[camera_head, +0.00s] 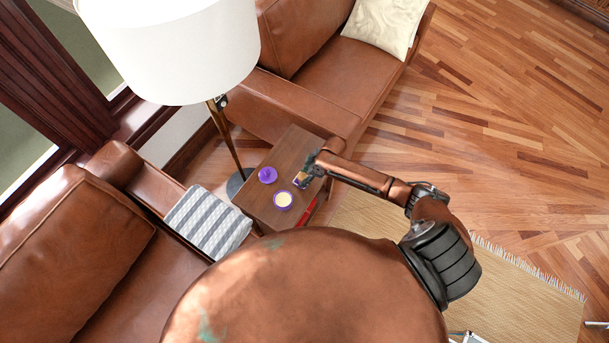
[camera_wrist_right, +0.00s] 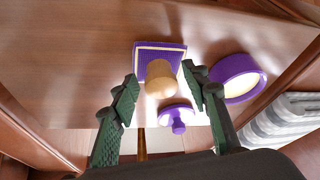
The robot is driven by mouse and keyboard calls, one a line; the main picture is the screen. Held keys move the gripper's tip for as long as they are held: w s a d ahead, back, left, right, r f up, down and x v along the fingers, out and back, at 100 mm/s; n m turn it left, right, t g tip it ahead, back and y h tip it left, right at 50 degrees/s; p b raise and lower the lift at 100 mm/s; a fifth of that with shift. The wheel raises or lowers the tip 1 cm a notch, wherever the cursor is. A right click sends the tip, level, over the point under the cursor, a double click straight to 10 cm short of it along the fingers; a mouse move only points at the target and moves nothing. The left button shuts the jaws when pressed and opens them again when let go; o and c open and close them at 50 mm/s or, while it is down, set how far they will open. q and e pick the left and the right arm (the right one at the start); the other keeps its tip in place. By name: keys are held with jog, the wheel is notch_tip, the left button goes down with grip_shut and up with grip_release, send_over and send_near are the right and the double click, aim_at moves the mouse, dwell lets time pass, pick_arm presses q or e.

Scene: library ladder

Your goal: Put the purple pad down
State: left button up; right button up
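The purple pad (camera_wrist_right: 160,58) is a square plate with a pale edge line and a wooden knob (camera_wrist_right: 160,78) on top. It appears to lie flat on the small wooden side table (camera_head: 285,150). In the head view the pad (camera_head: 297,182) is mostly hidden by my right gripper (camera_head: 308,174). In the wrist view my right gripper (camera_wrist_right: 160,92) has a finger on each side of the knob, with gaps visible between fingers and knob. My left gripper is not in view.
A purple lid with a knob (camera_head: 267,175) and a round purple tub with cream contents (camera_head: 283,200) share the tabletop. A floor lamp (camera_head: 185,45) stands beside the table. Brown leather sofas (camera_head: 310,75) and a striped grey cloth (camera_head: 208,222) flank it.

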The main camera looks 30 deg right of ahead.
jog(key=shift+r, duration=0.1)
jog(key=shift+d+r, duration=0.1)
jog(key=shift+r, duration=0.2)
jog(key=p+v, duration=0.2)
jog(key=v, duration=0.9)
jog(key=shift+r, duration=0.25)
jog(key=shift+s, duration=0.1)
